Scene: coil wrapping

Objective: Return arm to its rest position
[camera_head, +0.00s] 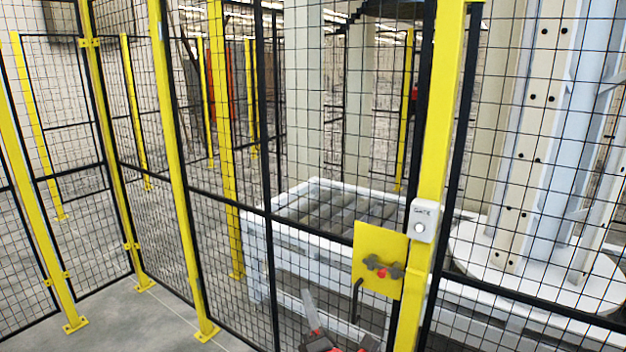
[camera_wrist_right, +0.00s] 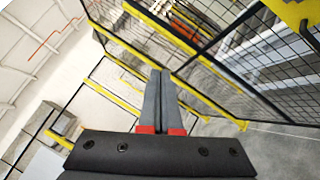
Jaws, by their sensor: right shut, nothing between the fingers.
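My right gripper (camera_head: 311,311) shows at the bottom of the head view, in front of the mesh fence and below left of the yellow gate plate. In the right wrist view its two grey fingers (camera_wrist_right: 160,75) with red bases lie together, with nothing between them. The gripper is shut and apart from the gate handle (camera_head: 357,300). Most of my right arm is out of the head view. My left gripper is not in view.
A yellow-framed mesh fence (camera_head: 178,160) stands close ahead. A yellow latch plate (camera_head: 366,246) and a white GATE button box (camera_head: 424,220) are on it. Behind it are a white roller conveyor (camera_head: 300,240) and a round white turntable (camera_head: 480,262). Grey floor (camera_head: 130,325) is clear at left.

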